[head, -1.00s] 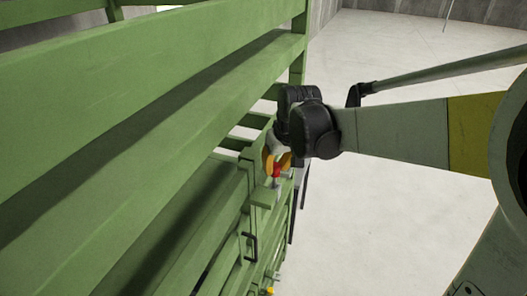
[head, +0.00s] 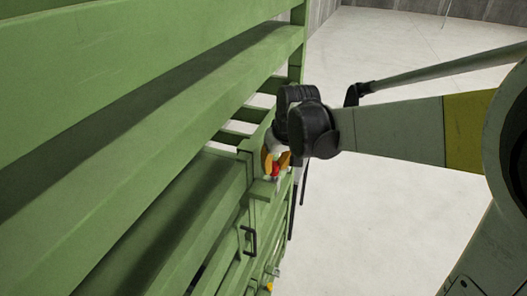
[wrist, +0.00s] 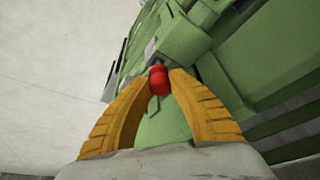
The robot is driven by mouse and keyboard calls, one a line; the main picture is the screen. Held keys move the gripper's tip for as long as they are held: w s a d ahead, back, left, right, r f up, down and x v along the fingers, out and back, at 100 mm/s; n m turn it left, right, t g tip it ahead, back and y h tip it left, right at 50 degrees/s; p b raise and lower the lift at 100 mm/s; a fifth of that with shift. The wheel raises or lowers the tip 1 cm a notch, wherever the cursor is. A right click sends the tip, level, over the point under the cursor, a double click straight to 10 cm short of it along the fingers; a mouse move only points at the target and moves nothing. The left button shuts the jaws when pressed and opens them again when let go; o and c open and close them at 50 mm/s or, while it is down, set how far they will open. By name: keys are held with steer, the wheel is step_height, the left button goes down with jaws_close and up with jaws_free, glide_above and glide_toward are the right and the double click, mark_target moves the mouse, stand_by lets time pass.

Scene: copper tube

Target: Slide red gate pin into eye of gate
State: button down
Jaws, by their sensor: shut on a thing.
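The red gate pin (wrist: 159,81) is between the tips of my gripper (wrist: 158,88) in the wrist view, with its red head held by the two yellow ribbed fingers. It shows as a small red spot in the head view (head: 275,170), below my gripper (head: 276,163). The green gate (head: 262,210) has a post and bracket right by the pin. A grey metal piece (wrist: 151,50) shows just beyond the red head. The pin's far end and the eye are hidden or too small to make out, so I cannot tell whether the pin is in the eye.
Green rails (head: 150,95) fill the left side of the head view, close to my arm. A black handle (head: 249,241) sits on the gate below the pin. The pale floor (head: 390,220) to the right is clear.

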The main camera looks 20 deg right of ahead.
steer(key=shift+f+b, duration=0.85)
steer(key=shift+f, duration=0.25)
steer(key=c, duration=1.2)
jaws_free()
steer(key=shift+c, duration=0.2)
steer(key=shift+r, duration=0.15)
steer(key=v, duration=1.2)
steer(key=s+f+t+b, duration=0.1)
steer(key=s+f+b, duration=0.4)
steer(key=f+b, duration=0.5)
steer(key=s+f+m+t+b, duration=0.1)
steer(key=s+f+b, duration=0.4)
steer(key=f+b, duration=0.6)
steer(key=s+f+t+b, duration=0.1)
steer(key=s+f+b, duration=0.4)
steer(key=f+b, duration=0.6)
step_height(320, 180, down, 8)
steer(key=shift+s+a+f+m+h, duration=0.2)
steer(key=shift+s+a+m+h, duration=0.1)
steer(key=shift+m, duration=0.1)
